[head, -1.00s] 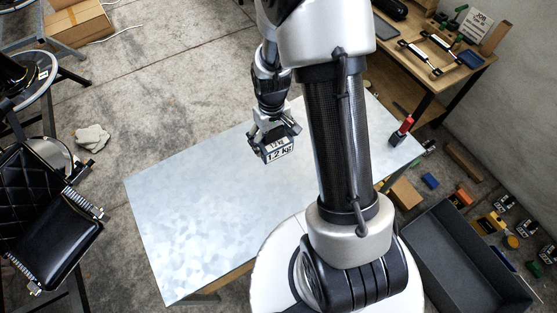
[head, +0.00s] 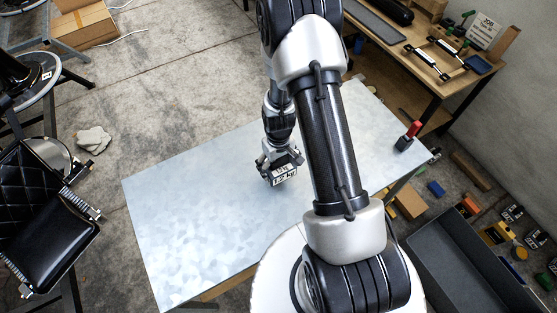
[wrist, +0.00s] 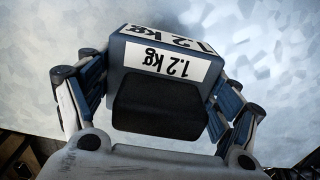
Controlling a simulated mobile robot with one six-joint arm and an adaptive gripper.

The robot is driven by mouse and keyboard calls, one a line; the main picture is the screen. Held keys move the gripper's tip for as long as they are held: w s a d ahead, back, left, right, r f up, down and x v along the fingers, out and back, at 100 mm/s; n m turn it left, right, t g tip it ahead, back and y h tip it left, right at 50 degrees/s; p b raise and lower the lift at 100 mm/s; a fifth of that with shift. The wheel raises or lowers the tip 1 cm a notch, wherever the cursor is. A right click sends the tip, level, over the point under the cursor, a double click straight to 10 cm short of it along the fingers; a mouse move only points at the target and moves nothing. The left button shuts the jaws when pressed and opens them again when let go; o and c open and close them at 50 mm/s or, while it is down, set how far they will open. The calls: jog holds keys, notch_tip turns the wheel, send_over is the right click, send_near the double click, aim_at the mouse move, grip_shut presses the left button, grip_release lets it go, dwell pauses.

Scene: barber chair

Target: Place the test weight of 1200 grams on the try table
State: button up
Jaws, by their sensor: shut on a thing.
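The test weight (head: 287,174) is a dark block with white labels reading 1.2 kg. My gripper (head: 279,168) is shut on it, and in the wrist view the fingers close on both sides of the weight (wrist: 165,65). The try table (head: 200,225) is a pale, mottled metal-topped table. The weight is over the middle of its top, close to the surface. I cannot tell whether it touches the top. My arm hides part of the table's right side.
A small red and black object (head: 408,136) stands at the table's right corner. A wooden workbench (head: 425,70) with tools is at the back right. A dark grey tray (head: 460,265) is at the lower right. A black padded chair (head: 45,225) is at left. The table's left part is clear.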

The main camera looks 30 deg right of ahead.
aim_at(278, 171)
jog(key=shift+w+f+b, duration=0.1)
jog(key=shift+f+b, duration=0.45)
jog(key=shift+f, duration=1.55)
jog(key=shift+f, duration=0.2)
jog(key=o, duration=2)
jog(key=shift+r, duration=0.1)
